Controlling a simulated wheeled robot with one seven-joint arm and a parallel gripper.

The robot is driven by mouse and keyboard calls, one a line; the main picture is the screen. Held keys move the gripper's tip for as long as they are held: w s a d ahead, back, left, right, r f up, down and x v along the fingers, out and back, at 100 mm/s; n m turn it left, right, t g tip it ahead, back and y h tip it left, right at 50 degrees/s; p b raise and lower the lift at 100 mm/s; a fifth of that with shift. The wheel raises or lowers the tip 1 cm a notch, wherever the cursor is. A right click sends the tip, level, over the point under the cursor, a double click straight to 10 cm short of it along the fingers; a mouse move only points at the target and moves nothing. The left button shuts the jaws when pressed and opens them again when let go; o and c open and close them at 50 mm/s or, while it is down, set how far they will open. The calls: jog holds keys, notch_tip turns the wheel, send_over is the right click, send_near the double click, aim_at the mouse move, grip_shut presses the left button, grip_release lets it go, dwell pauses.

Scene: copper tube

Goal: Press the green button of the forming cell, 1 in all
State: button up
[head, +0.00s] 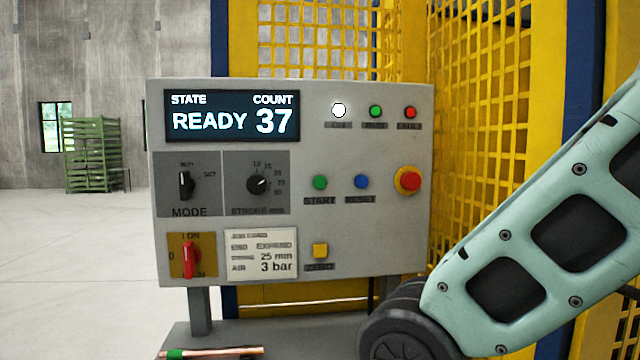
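The forming cell's control panel (292,236) faces me, a grey box on posts. A green button (320,182) sits near its middle above a label reading START. A blue button (361,182) is just right of it. The display (232,116) reads STATE READY, COUNT 37. In the top row, the white lamp (339,110) looks lit, beside a small green lamp (375,111) and a red one (410,112). My arm enters from the right and crosses low in front of the panel's lower right. My gripper is out of the picture.
A red emergency knob (407,181) on yellow, a yellow button (320,250), a red switch (190,257) and black dials share the panel. Yellow mesh guarding (480,130) stands behind. A copper tube (225,352) with a green end lies below. The panel's front left is clear.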

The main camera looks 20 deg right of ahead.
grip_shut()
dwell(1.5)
